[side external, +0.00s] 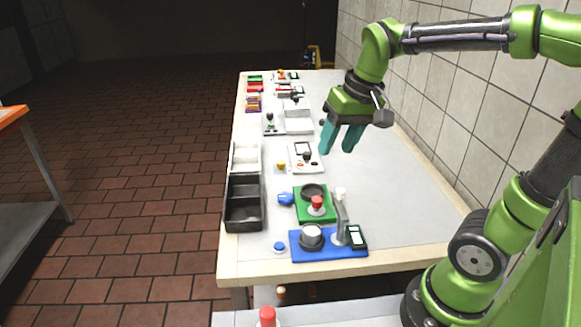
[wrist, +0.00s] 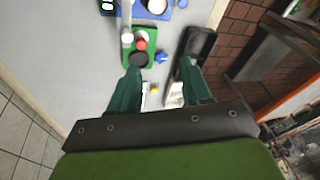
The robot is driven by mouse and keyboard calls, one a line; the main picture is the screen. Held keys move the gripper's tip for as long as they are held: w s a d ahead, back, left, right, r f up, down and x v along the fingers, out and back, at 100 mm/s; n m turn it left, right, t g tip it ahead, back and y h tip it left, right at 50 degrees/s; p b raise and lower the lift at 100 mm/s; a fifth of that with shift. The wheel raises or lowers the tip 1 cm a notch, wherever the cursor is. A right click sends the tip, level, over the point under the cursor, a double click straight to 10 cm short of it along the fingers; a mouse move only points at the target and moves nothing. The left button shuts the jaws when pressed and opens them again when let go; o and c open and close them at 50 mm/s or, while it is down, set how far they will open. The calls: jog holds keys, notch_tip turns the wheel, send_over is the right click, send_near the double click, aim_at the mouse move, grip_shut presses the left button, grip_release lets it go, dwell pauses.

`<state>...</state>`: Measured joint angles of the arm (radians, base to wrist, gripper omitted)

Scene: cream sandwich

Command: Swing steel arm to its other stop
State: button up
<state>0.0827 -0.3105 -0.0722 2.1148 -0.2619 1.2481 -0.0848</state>
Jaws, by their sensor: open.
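The steel arm (side external: 341,222) rises from a blue base (side external: 330,254) near the front of the table. A pale knob (side external: 340,193) tops it, and the arm leans toward the green plate (side external: 303,210). In the wrist view the steel arm (wrist: 126,14) shows at the top, with its pale knob (wrist: 127,38) over the edge of the green plate. A round dark holder with a pale top (side external: 311,234) sits on the base beside the arm. My gripper (side external: 338,141) is open and empty, above the table and farther back than the steel arm; its fingers (wrist: 160,70) also show in the wrist view.
The green plate bears a dark ring and a red knob (side external: 316,202). A small display box (side external: 356,236) stands by the blue base. A blue piece (side external: 285,198) and a black tray (side external: 244,204) lie left. A tiled wall (side external: 440,110) runs along the right.

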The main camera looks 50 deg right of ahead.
aim_at(340, 190)
jog(key=w+d+r+g, duration=0.2)
jog(key=d+r+g, duration=0.1)
jog(key=d, duration=0.2)
jog(key=shift+m+h, duration=0.3)
jog(key=shift+m, duration=0.1)
jog(key=f, duration=0.5)
jog(key=s+f, duration=0.1)
jog(key=f, duration=1)
jog(key=shift+s+a+f, duration=0.15)
jog(key=shift+a+f, duration=0.2)
jog(key=shift+f, duration=0.05)
jog(key=shift+c, duration=0.4)
grip_shut()
